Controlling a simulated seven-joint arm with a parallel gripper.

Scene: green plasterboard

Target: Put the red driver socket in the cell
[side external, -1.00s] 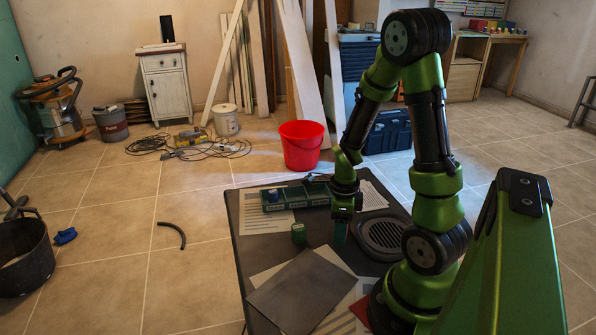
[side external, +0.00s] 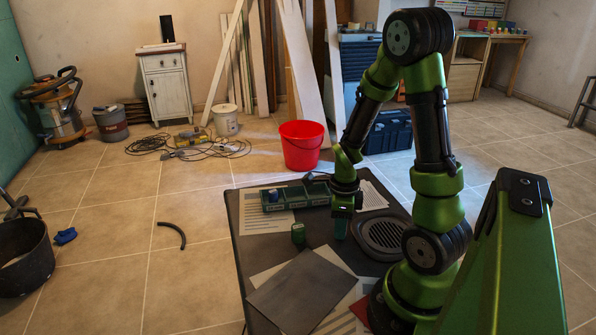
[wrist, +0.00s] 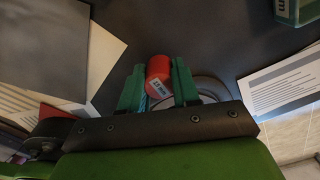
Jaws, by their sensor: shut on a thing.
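The red driver socket (wrist: 158,76), a short red cylinder with a white label, sits between the two green fingers of my gripper (wrist: 157,84) in the wrist view. The fingers are shut on it. In the side view my gripper (side external: 341,226) is over the dark table, just left of the round grille; the red socket cannot be made out there. The green tray with a row of cells (side external: 306,197) lies behind and to the left of my gripper. A blue piece (side external: 273,195) is in its left end cell. A tray corner shows at the wrist view's upper right (wrist: 290,12).
A green cylinder (side external: 298,232) stands on the table left of my gripper, in front of the tray. A round ribbed grille (side external: 386,236) lies to the right. A grey sheet (side external: 302,288) and printed papers lie flat at the front.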

